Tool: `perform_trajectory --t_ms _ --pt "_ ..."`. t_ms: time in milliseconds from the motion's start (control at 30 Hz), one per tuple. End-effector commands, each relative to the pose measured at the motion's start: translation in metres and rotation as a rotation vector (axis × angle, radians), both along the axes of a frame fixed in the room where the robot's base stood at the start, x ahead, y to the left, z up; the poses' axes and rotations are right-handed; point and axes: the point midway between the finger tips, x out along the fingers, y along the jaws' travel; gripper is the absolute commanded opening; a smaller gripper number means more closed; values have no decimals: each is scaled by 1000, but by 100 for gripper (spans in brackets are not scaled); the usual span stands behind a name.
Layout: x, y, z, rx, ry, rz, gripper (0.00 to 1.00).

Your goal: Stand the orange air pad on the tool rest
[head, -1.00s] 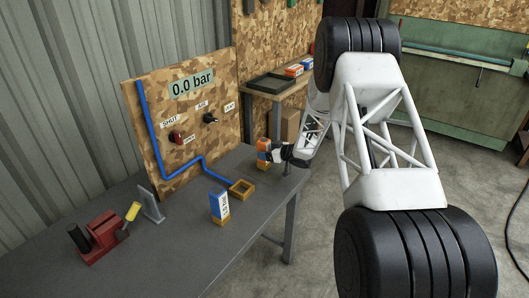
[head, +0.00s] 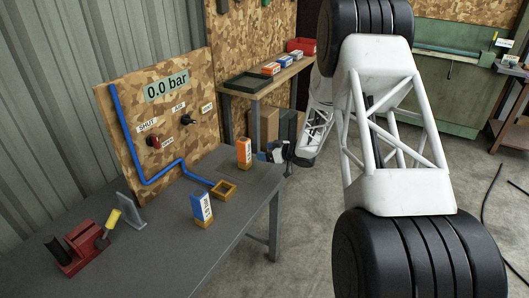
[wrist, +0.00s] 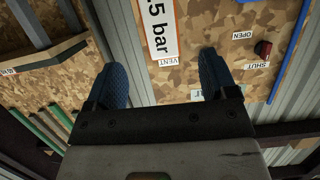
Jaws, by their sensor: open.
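The orange air pad (head: 244,153), an orange and white block, stands upright near the far right corner of the grey bench (head: 165,255) in the head view. My gripper (head: 265,155) is just to its right, apart from it. In the wrist view my gripper (wrist: 162,82) has its two blue fingers spread, with nothing between them. I cannot tell for sure which thing is the tool rest; a grey slanted stand (head: 132,211) is on the bench at the left.
A blue and white block (head: 201,206) stands nearer me on the bench. Beside it is a square ochre frame (head: 223,190) at the blue line's end. A red fixture (head: 78,248) is at the left. The upright panel (head: 190,95) reads 0.0 bar. A shelf (head: 265,88) stands behind.

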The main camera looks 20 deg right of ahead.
Motion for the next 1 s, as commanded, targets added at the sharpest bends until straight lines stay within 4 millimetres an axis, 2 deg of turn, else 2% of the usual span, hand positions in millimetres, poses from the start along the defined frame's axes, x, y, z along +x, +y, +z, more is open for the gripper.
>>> perform_trajectory --t_ms 567,767,1000 --pt "0 0 5 -9 -2 -11 79" --pt "-1 0 31 -56 -10 -76 79" --pt "-13 -1 87 -158 -7 -225 79"
